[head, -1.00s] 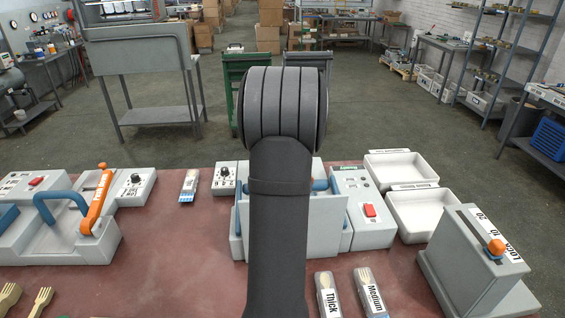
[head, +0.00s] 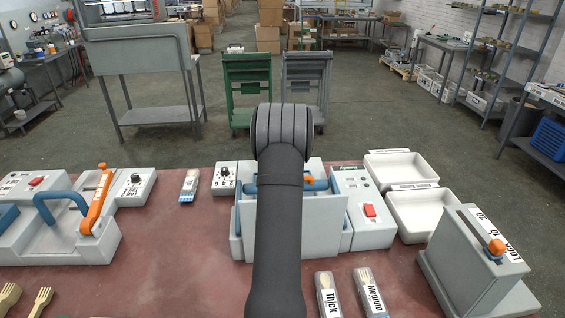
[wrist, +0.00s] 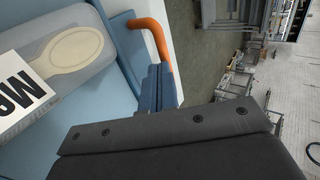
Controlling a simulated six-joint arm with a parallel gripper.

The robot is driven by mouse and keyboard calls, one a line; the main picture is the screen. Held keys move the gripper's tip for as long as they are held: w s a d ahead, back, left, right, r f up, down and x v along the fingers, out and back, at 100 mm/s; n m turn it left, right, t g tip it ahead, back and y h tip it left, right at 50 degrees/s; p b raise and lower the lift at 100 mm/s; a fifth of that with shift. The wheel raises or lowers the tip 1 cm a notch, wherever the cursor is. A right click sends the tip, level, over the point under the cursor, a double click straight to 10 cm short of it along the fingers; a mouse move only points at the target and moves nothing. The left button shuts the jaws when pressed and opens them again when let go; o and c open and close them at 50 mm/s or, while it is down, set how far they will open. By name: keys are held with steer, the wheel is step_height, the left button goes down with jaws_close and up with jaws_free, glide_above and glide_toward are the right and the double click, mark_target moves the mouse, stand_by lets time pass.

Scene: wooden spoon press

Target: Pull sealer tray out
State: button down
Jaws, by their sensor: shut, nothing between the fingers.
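The sealer (head: 335,225) is the grey machine with blue bars in the middle of the table, partly hidden by my arm in the head view. An orange handle (head: 309,181) shows just right of my arm there, and a bent orange handle (wrist: 158,45) shows in the wrist view. The handle stands at the edge of a light blue tray-like surface (wrist: 98,110). A clear packet (wrist: 75,50) with a wooden spoon and a label lies on that surface. My gripper (wrist: 157,86) is shut and empty, its blue fingers close by the handle's lower end; contact is unclear. My gripper is hidden in the head view.
A control box with a red switch (head: 370,210) adjoins the sealer on the right. White bins (head: 420,212) and a grey press (head: 470,262) stand further right. Packets marked Thick (head: 327,295) and Medium (head: 371,292) lie in front.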

steer(key=shift+w, duration=0.15)
steer(key=shift+w, duration=3.65)
steer(key=shift+r, duration=0.15)
steer(key=v, duration=2)
steer(key=shift+w, duration=0.1)
